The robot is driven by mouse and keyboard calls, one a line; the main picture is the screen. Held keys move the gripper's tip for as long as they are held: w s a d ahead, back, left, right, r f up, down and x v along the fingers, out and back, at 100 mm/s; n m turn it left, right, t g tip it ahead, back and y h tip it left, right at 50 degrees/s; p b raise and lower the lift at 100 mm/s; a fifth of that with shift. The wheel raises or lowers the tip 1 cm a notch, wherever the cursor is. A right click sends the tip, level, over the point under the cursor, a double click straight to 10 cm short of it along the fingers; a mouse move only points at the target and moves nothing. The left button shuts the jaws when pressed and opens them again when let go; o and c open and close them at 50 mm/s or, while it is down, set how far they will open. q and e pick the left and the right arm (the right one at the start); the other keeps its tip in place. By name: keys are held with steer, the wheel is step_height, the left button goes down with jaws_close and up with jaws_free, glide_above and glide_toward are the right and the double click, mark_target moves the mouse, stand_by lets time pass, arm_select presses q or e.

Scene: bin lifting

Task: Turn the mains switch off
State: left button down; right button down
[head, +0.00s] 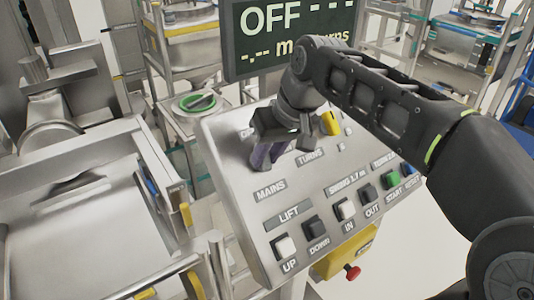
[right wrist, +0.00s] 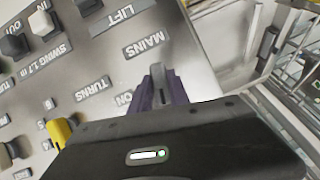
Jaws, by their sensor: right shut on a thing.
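The control panel (head: 225,165) is a tilted pale metal plate. The mains switch (right wrist: 158,72) is a grey knob by the MAINS label (right wrist: 145,46) in the right wrist view. My right gripper (head: 262,156) is at the panel's upper left, above the MAINS label (head: 271,190) in the head view. Its purple fingers (right wrist: 160,88) are shut on the switch, one on either side. The gripper hides most of the switch in the head view. The display (head: 290,35) behind the panel reads OFF with dashes. My left gripper is not in view.
A yellow knob (head: 330,123) sits just right of my gripper. Rows of buttons line the lower panel, including a white UP button (head: 285,247) and a green START button (head: 392,180). A red stop button (head: 352,272) is below. A metal bin machine (head: 70,210) stands left.

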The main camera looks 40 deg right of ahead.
steer(key=shift+a+f+n+h+b, duration=0.15)
steer(key=shift+n+h+b, duration=0.25)
steer(key=shift+n, duration=0.5)
steer(key=c, duration=1.2)
jaws_free()
steer(key=shift+c, duration=0.2)
steer(key=shift+r, duration=0.2)
steer(key=v, duration=0.7)
steer(key=shift+s+r, duration=0.2)
steer(key=shift+r, duration=0.15)
